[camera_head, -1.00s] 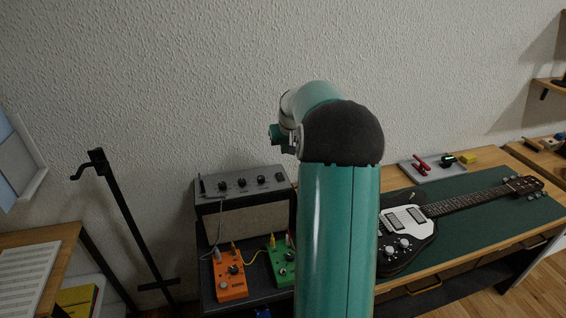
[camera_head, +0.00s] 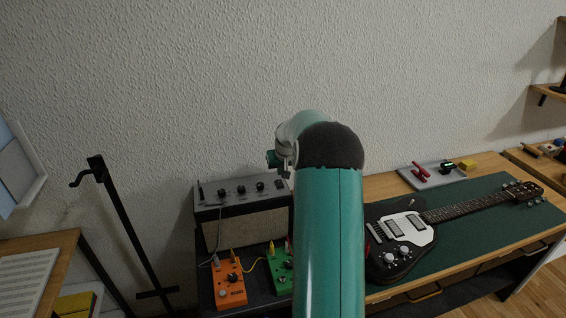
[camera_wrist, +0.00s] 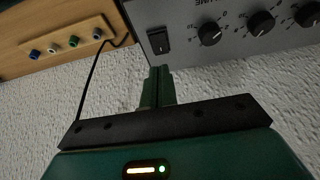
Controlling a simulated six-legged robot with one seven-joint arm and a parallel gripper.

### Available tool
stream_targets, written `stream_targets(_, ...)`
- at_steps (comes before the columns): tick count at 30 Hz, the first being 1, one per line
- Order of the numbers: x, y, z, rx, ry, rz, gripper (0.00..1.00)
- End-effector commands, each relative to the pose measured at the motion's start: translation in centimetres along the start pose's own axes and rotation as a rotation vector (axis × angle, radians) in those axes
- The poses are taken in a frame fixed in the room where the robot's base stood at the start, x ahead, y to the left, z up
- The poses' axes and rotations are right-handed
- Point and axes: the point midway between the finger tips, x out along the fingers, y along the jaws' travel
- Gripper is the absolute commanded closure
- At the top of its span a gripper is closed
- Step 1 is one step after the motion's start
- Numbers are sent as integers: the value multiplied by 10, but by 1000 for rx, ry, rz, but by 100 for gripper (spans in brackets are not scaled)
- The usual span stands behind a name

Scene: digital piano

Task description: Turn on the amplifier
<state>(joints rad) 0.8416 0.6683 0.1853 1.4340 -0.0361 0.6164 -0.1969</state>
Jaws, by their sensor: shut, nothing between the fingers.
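The amplifier (camera_head: 245,228) is a grey-topped box with a cloth front, standing behind the pedals. In the wrist view its grey control panel (camera_wrist: 190,68) fills the upper right and carries a black rocker switch (camera_wrist: 159,40) beside several black knobs (camera_wrist: 261,23). My gripper (camera_wrist: 158,72) is shut and empty, its fingertips just below the switch in the picture. I cannot tell whether they touch the panel. The head view does not clearly show the fingertips, and my arm covers the amplifier's right edge.
An orange pedal (camera_head: 231,285) and a green pedal (camera_head: 281,270) stand before the amplifier with cables. A black stand (camera_head: 124,225) is at the left. A guitar (camera_head: 400,240) lies on a green mat (camera_head: 470,225) at the right. The wall (camera_head: 230,80) is close behind.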

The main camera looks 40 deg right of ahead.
Motion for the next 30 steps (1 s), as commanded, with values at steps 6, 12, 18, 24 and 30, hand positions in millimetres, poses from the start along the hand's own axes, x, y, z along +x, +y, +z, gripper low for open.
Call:
stream_targets(6, 33, 0, 3, 1, -2, -1, 100)
stream_targets(12, 41, 0, 3, 1, 0, 0, 100)
stream_targets(18, 40, 0, 3, 1, 0, 0, 100)
stream_targets(24, 44, 0, 2, 1, -26, -1, 100)
stream_targets(30, 46, 1, 2, 2, -63, 0, 100)
